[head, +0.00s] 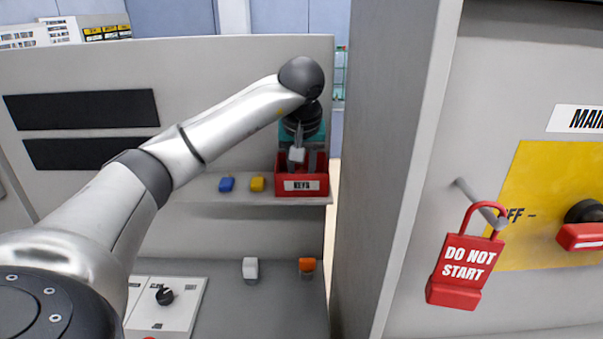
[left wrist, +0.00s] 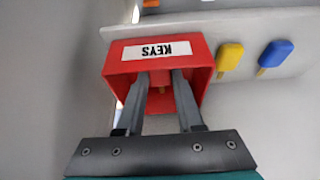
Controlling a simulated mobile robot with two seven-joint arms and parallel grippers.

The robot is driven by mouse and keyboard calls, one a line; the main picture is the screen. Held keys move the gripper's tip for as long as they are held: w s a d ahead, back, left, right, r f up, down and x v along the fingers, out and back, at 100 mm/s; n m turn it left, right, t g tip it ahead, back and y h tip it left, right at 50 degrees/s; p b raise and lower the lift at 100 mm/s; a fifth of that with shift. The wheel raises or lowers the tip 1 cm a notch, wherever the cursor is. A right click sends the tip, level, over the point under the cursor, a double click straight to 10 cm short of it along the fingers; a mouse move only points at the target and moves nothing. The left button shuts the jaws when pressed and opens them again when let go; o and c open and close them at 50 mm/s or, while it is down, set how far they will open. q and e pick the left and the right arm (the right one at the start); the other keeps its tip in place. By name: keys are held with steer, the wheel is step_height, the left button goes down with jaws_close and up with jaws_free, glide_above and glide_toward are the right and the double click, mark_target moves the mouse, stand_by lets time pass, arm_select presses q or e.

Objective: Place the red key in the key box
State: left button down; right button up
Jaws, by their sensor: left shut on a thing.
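The red key box (head: 302,187), labelled KEYS, stands at the right end of a small shelf; it also shows upside down in the left wrist view (left wrist: 196,50). My left gripper (head: 299,156) is over the box from behind and above. In the left wrist view its two fingers (left wrist: 160,80) reach into the box opening. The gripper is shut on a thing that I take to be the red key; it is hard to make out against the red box. My right gripper is out of view.
A blue key (head: 227,184) and a yellow key (head: 257,184) lie left of the box on the shelf (head: 205,193). A grey cabinet wall (head: 385,150) rises close on the right. A red DO NOT START padlock (head: 466,262) hangs there.

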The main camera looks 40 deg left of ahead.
arm_select(q)
steer(key=shift+f, duration=0.5)
steer(key=c, duration=0.5)
jaws_free()
steer(key=shift+f, duration=0.15)
steer(key=shift+c, duration=0.2)
steer(key=shift+r, duration=0.25)
steer(key=p+v, duration=0.1)
steer(key=v, duration=1.1)
steer(key=shift+d+f, duration=0.1)
steer(key=shift+f, duration=0.05)
